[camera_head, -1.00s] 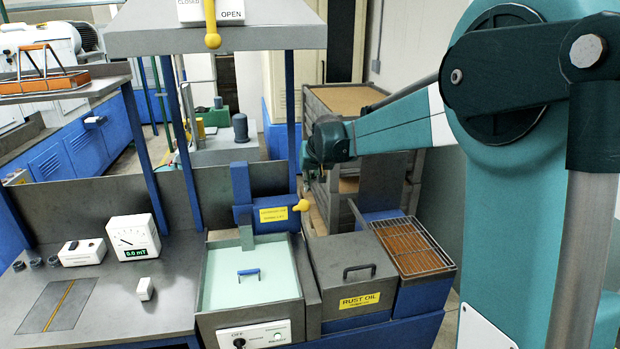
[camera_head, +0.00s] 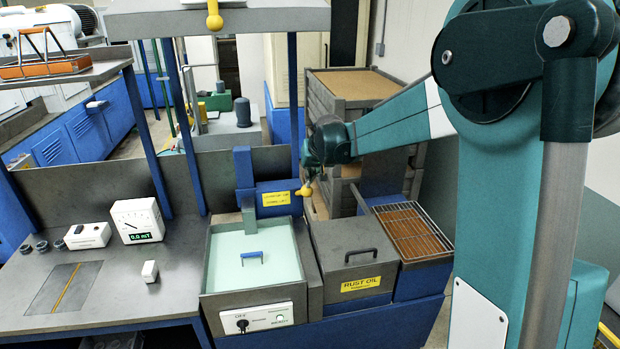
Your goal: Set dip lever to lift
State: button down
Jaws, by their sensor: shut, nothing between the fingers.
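The dip lever (camera_head: 304,190) ends in a yellow knob at the right side of a blue housing (camera_head: 274,199) behind the pale green tank. The housing carries a small yellow label too blurred to read. My gripper (camera_head: 312,174) is shut and hangs from the wrist just above and slightly right of the yellow knob. The fingers are small and dark, and I cannot tell whether they touch the knob. A pale green tank (camera_head: 284,248) sits in front of the housing, with a blue handle (camera_head: 252,257) showing in its liquid.
A lidded rust oil box (camera_head: 343,246) and a wire drain rack (camera_head: 413,233) stand right of the tank. A blue post (camera_head: 293,95) rises just left of my gripper to an overhead shelf (camera_head: 260,18). A meter (camera_head: 137,220) stands on the bench at left.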

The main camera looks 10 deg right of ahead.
jog(key=shift+s+f, duration=0.15)
jog(key=shift+f, duration=0.05)
jog(key=s+f+t+b, duration=0.3)
jog(key=s+f+b, duration=0.1)
jog(key=f+b, duration=0.6)
jog(key=s+f+t+b, duration=0.3)
jog(key=s+f+b, duration=0.2)
jog(key=f+b, duration=0.5)
jog(key=shift+f, duration=3.4)
jog(key=shift+s+r, duration=0.15)
jog(key=shift+r, duration=0.05)
jog(key=p+v, duration=0.3)
jog(key=v, duration=1)
jog(key=shift+f, duration=0.4)
jog(key=shift+d, duration=0.15)
